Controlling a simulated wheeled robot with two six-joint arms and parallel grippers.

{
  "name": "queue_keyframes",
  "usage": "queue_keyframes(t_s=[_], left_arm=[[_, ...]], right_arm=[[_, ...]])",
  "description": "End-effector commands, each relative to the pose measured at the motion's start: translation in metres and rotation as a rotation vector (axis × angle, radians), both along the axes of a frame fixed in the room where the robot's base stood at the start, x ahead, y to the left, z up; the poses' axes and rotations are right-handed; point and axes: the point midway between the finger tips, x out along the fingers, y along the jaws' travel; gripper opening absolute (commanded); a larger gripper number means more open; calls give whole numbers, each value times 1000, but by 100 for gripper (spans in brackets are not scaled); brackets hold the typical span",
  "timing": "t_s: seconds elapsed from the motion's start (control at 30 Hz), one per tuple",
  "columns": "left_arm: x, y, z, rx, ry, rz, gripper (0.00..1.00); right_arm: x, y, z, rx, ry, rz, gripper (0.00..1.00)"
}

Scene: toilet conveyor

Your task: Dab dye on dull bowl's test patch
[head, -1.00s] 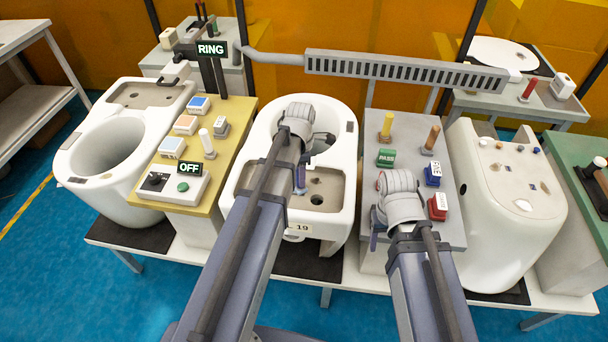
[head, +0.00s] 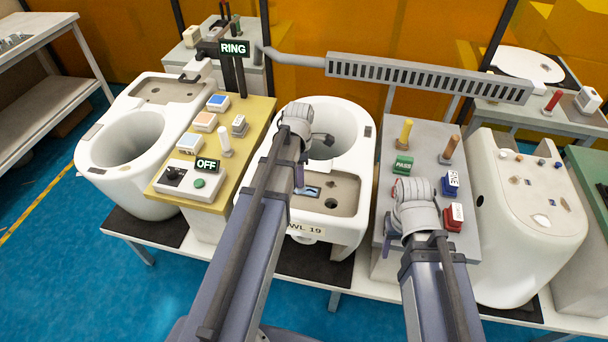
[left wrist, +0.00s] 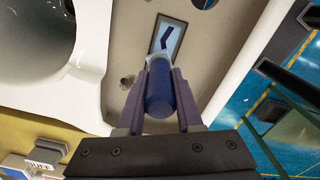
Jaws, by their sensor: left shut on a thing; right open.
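The middle white bowl (head: 361,190), labelled 19, has a taupe deck (head: 342,200) with a pale blue test patch (head: 312,191). A dark bent mark shows on the patch (left wrist: 167,38) in the left wrist view. My left gripper (head: 299,180) is shut on a blue cylindrical dauber (left wrist: 159,90). The dauber's pale tip is at the patch's near end; I cannot tell whether it touches. The gripper hides part of the deck in the head view. My right gripper (head: 388,240) is open, low over the grey stand's front, its fingers mostly hidden.
A yellow stand (head: 258,112) at left carries colored buttons, a white post and a switch box (head: 182,180) reading OFF. The grey stand (head: 428,140) has PASS and other stamp blocks. Other white bowls stand left (head: 100,165) and right (head: 520,245). A slotted bar (head: 430,78) spans behind.

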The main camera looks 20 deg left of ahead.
Motion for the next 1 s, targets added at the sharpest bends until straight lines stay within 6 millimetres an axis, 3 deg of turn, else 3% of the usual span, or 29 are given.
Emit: queue_keyframes(t_s=[0.17,0.57,1.0], left_arm=[[0,3,0,-1,-1,0,0],[-5,30,-1,-1,-1,0,0],[-5,30,6,-1,-1,0,0]], right_arm=[[0,0,0,0,0,0,61],[0,0,-1,0,0,0,61],[0,0,6,0,0,0,61]])
